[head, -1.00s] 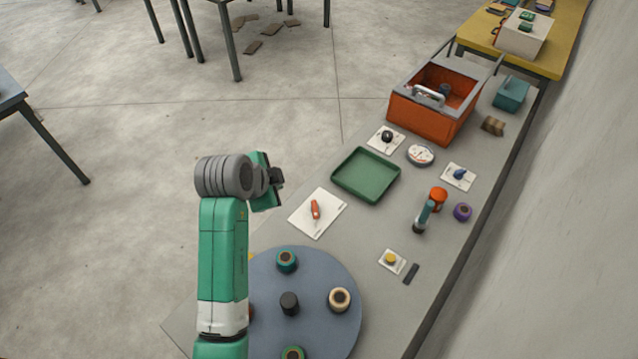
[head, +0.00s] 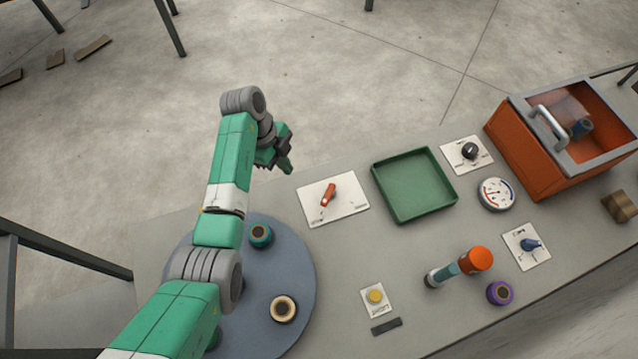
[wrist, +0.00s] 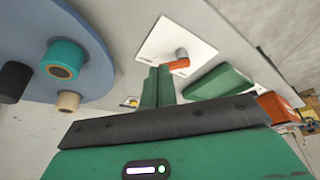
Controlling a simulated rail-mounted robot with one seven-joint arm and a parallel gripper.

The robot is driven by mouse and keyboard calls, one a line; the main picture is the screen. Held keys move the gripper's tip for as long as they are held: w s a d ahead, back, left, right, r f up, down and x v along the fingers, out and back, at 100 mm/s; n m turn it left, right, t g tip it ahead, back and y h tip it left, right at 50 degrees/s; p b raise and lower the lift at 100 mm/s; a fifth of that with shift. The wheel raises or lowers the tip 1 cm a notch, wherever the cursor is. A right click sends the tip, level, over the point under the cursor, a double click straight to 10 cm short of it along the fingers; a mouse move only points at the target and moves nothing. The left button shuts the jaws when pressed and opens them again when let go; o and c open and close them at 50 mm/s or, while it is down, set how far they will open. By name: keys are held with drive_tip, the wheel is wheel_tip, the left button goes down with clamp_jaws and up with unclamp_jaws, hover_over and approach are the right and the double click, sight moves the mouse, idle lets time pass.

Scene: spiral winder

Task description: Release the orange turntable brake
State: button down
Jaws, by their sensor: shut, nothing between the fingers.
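The orange turntable brake is a small orange lever (head: 328,194) on a white plate (head: 345,208) beside the blue-grey turntable (head: 300,262). In the wrist view the lever (wrist: 180,65) lies just beyond my fingertips, with a grey pivot (wrist: 182,53) behind it. My gripper (head: 289,168) is up and to the left of the plate in the head view. Its green fingers (wrist: 158,72) are closed together and empty. The fingertips overlap the plate's edge in the wrist view; I cannot tell whether they touch the lever.
A green tray (head: 412,183) stands right of the brake plate. Spools, including a teal one (head: 260,234) and a cream one (head: 284,307), stand on the turntable. A yellow button (head: 375,296), a gauge (head: 496,194), a black knob (head: 470,151) and an orange box (head: 520,152) are farther right.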

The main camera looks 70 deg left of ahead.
sight(328, 195)
drive_tip(key=b+x, duration=0.2)
drive_tip(key=x, duration=0.7)
drive_tip(key=shift+w+d+f, duration=0.1)
drive_tip(key=shift+w+f, duration=0.05)
drive_tip(key=shift+f, duration=0.25)
drive_tip(key=shift+w+d+f, duration=0.1)
drive_tip(key=shift+w+d, duration=1.35)
drive_tip(key=shift+d, duration=0.1)
